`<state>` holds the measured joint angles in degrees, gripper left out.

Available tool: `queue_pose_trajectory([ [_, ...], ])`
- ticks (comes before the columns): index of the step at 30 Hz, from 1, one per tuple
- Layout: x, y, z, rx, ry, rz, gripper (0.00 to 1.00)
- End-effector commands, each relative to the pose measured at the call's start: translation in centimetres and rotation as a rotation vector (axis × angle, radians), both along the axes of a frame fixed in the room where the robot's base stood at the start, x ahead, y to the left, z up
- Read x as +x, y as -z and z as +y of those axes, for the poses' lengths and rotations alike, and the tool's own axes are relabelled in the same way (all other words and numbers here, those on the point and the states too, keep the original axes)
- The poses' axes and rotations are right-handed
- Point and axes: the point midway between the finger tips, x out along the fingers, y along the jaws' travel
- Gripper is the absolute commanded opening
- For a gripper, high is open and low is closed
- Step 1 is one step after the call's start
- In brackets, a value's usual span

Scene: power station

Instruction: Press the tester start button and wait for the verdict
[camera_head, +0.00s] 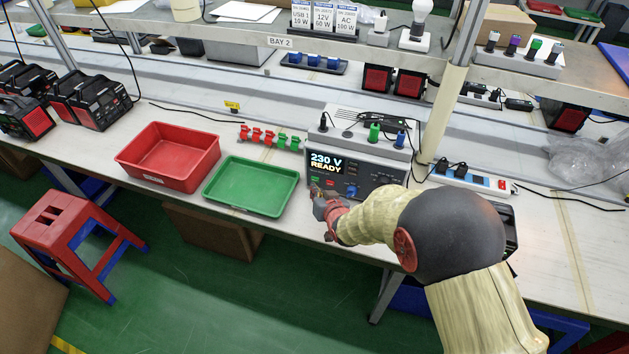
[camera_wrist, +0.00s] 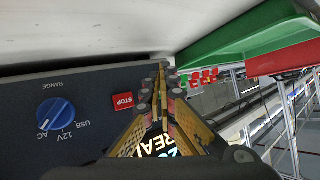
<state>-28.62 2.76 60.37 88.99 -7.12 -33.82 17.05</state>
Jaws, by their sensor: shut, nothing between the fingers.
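The tester (camera_head: 385,172) is a grey box on the bench, and its lit display (camera_head: 326,163) reads "230 V READY". A small green button (camera_head: 315,179) shows under the display in the head view, with a red button beside it. In the wrist view the red button (camera_wrist: 123,99) reads STOP, and a blue range knob (camera_wrist: 56,117) is to its left. My gripper (camera_head: 316,190) is shut and empty at the tester's lower left front. In the wrist view its fingers (camera_wrist: 160,75) partly cover the display and hide the green button. I cannot tell whether the fingertips touch the panel.
A green tray (camera_head: 252,209) and a red bin (camera_head: 168,178) stand left of the tester. Several red and green adapters (camera_head: 268,138) lie behind the tray. A power strip (camera_head: 470,180) lies to the right. A shelf post (camera_head: 448,110) rises behind my arm.

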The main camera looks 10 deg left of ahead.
Motion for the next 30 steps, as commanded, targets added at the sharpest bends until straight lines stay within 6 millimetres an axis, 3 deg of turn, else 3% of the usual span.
queue_pose_trajectory([
  [30, 0.83, -0.04, -0.07, 0.000, 0.000, 0.000, 0.00],
])
